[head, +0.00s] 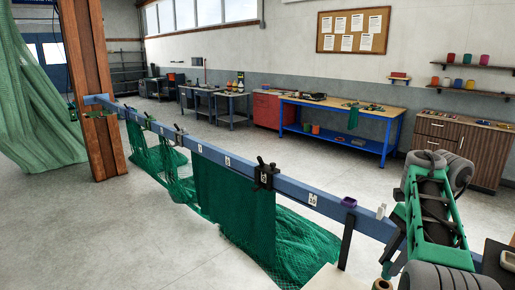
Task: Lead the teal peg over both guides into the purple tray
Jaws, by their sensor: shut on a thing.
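The purple tray (349,202) is a small open box on top of the long blue rail, toward its near right part. Black clamp-like fittings sit along the rail: a large one (265,175) near the middle and smaller ones (180,133) farther left. I cannot tell which of them are the two guides. I cannot make out the teal peg. My gripper does not show, so its hold and its place relative to the tray are hidden. The green and grey body (432,213) at the right looks like part of my arm and covers the rail's near end.
Green net (235,205) hangs from the rail and spreads on the floor. A small pale block (381,211) is on the rail right of the tray. A wooden post (88,90) stands at the left. Workbenches (345,108) line the back wall; the floor between is clear.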

